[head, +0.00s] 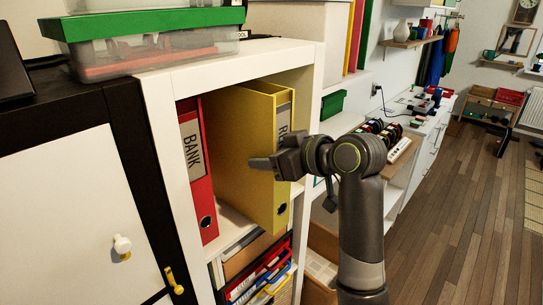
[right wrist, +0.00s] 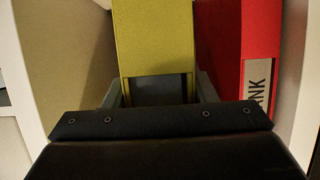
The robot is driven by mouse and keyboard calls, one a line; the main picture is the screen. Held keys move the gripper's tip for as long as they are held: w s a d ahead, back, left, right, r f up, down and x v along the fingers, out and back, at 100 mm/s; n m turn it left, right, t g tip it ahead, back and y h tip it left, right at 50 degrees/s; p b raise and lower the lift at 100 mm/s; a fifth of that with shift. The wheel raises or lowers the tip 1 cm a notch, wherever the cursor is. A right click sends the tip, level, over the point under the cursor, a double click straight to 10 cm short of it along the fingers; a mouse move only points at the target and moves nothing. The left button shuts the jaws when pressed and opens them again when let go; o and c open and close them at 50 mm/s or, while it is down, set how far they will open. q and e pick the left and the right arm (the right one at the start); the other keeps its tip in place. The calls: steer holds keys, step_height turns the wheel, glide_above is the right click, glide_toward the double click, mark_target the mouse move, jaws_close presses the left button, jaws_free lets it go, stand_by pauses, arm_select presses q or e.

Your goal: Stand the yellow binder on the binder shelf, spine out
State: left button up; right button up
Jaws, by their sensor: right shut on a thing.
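The yellow binder (head: 232,140) stands about upright in an open compartment of the white binder shelf (head: 163,135), to the right of a red binder (head: 197,170). Its spine faces out, with a label partly hidden by my gripper and a finger hole near the bottom. It sticks out farther than the red binder. My right gripper (head: 268,163) is shut on the spine side of the yellow binder. In the right wrist view the yellow binder (right wrist: 155,40) sits between the fingers, with the red binder (right wrist: 238,40) at the right. My left gripper is not in view.
Below the compartment are paper trays (head: 255,272) and a cardboard box (head: 320,262). A clear box with a green lid (head: 150,22) stands on top of the shelf. A low side unit with small items (head: 380,130) is behind my right arm.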

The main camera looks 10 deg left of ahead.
steer(key=shift+r, duration=0.1)
steer(key=o, duration=1.4)
